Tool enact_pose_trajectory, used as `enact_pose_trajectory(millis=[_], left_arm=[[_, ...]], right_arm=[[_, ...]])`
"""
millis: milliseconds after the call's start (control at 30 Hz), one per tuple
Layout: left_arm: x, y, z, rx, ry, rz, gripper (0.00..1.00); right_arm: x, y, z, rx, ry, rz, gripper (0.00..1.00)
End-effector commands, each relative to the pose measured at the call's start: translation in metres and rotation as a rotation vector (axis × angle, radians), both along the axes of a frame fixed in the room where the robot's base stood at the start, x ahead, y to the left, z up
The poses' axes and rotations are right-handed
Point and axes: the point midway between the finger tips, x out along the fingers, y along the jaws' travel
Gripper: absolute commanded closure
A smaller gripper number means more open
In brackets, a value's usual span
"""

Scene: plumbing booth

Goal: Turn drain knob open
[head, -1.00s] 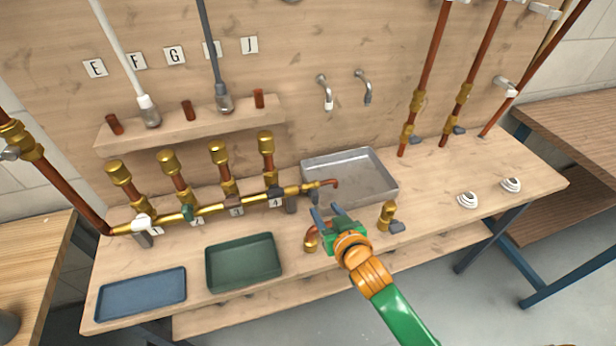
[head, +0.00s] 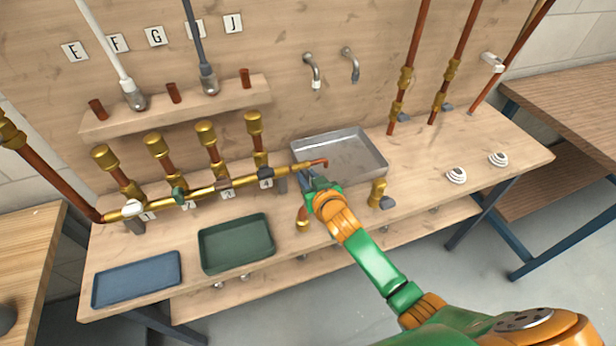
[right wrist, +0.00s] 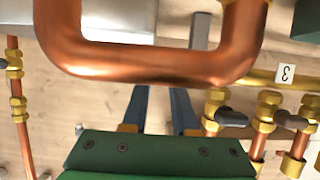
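The brass manifold (head: 220,186) runs along the bench and ends on the right in a copper spout (head: 320,163) over the sink. The drain knob, dark grey earlier, is at that end and now mostly hidden by my right gripper (head: 309,187). The gripper is right at the knob, but I cannot tell if it touches. In the right wrist view its two blue fingers (right wrist: 162,105) stand apart with nothing clearly between them. A bent copper pipe (right wrist: 150,62) crosses close in front of the camera. My left gripper is out of view.
The metal sink (head: 345,160) lies behind the gripper. A brass valve (head: 377,194) stands to its right and a copper elbow (head: 302,224) just below. Green (head: 236,245) and blue (head: 137,279) trays lie at front left.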

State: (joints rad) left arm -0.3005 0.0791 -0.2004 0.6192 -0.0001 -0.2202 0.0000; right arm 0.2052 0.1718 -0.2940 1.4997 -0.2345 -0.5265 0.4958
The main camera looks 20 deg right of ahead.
Motion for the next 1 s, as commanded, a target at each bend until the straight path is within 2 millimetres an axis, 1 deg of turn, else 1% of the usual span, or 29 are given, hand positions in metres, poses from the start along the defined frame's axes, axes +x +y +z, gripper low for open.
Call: enact_pose_trajectory(millis=[33,67,100,333,467,667,1000], left_arm=[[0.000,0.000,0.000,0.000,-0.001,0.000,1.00],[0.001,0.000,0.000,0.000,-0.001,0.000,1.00],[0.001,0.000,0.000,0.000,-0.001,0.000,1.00],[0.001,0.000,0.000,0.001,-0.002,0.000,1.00],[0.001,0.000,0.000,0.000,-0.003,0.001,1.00],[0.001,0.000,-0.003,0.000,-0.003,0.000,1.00],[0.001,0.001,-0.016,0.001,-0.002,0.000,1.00]], right_arm=[[0.000,0.000,0.000,0.000,0.000,0.000,0.89],[0.000,0.000,0.000,0.000,0.000,0.000,0.97],[0.000,0.000,0.000,0.000,0.000,0.000,1.00],[0.000,0.000,0.000,-0.005,0.000,0.000,1.00],[0.000,0.001,0.000,-0.036,0.000,-0.001,1.00],[0.000,0.003,-0.001,-0.150,-0.005,-0.001,1.00],[0.000,0.007,-0.004,-0.404,-0.014,-0.002,1.00]])
